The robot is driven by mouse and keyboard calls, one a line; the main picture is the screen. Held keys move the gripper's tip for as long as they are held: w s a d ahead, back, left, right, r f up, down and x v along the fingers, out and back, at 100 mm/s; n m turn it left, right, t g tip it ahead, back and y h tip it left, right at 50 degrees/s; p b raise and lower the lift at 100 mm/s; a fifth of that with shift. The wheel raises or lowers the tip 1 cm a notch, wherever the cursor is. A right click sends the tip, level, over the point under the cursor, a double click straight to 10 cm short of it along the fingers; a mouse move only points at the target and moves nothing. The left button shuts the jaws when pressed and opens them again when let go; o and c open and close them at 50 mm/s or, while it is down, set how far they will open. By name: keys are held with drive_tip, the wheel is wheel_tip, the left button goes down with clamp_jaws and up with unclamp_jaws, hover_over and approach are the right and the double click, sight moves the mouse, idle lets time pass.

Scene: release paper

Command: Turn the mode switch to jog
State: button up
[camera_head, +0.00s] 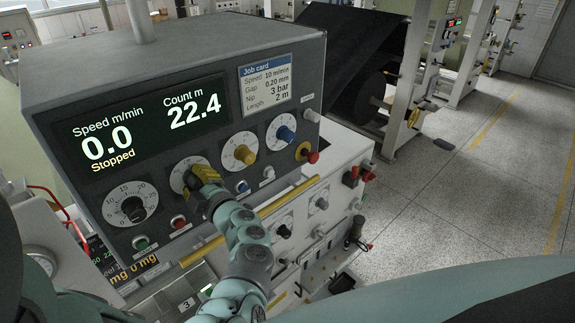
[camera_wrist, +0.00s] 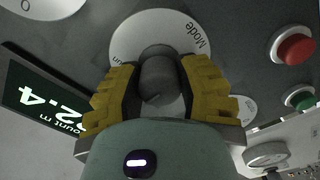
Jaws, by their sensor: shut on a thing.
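The mode switch is a dark knob on a round white dial (camera_head: 178,172) on the grey control panel (camera_head: 70,172), between the black-knob dial and the yellow-knob dial. In the wrist view the dark knob (camera_wrist: 158,80) sits between the yellow fingers of my gripper (camera_wrist: 160,92), one on each side. My gripper (camera_head: 203,183) is shut on it. The word "Mode" (camera_wrist: 199,38) shows on the dial. The other position labels are mostly covered, so I cannot tell which position the knob points to.
The display (camera_head: 140,122) reads speed 0.0, Stopped, count 22.4. A job card (camera_head: 267,83) is at its right. Nearby are the black knob (camera_head: 132,208), yellow knob (camera_head: 243,154), blue knob (camera_head: 286,134), green button (camera_head: 140,243) and red button (camera_head: 179,222). Floor at right is clear.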

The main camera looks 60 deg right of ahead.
drive_tip(key=shift+a+f+b, duration=0.1)
drive_tip(key=shift+f+b, duration=0.1)
drive_tip(key=shift+b, duration=0.5)
clamp_jaws()
drive_tip(key=shift+f+n+b, duration=0.15)
drive_tip(key=shift+n+b, duration=0.15)
drive_tip(key=shift+b, duration=0.15)
drive_tip(key=n+b, duration=0.1)
drive_tip(key=b, duration=0.1)
drive_tip(key=shift+w+a+f+b, duration=0.1)
drive_tip(key=shift+b, duration=0.25)
drive_tip(key=n+b, duration=0.3)
drive_tip(key=b, duration=0.4)
drive_tip(key=shift+n+b, duration=0.3)
drive_tip(key=n+b, duration=0.2)
drive_tip(key=shift+b, duration=0.35)
drive_tip(key=shift+r+n+b, duration=0.35)
drive_tip(key=shift+n+b, duration=0.1)
drive_tip(key=shift+n, duration=0.45)
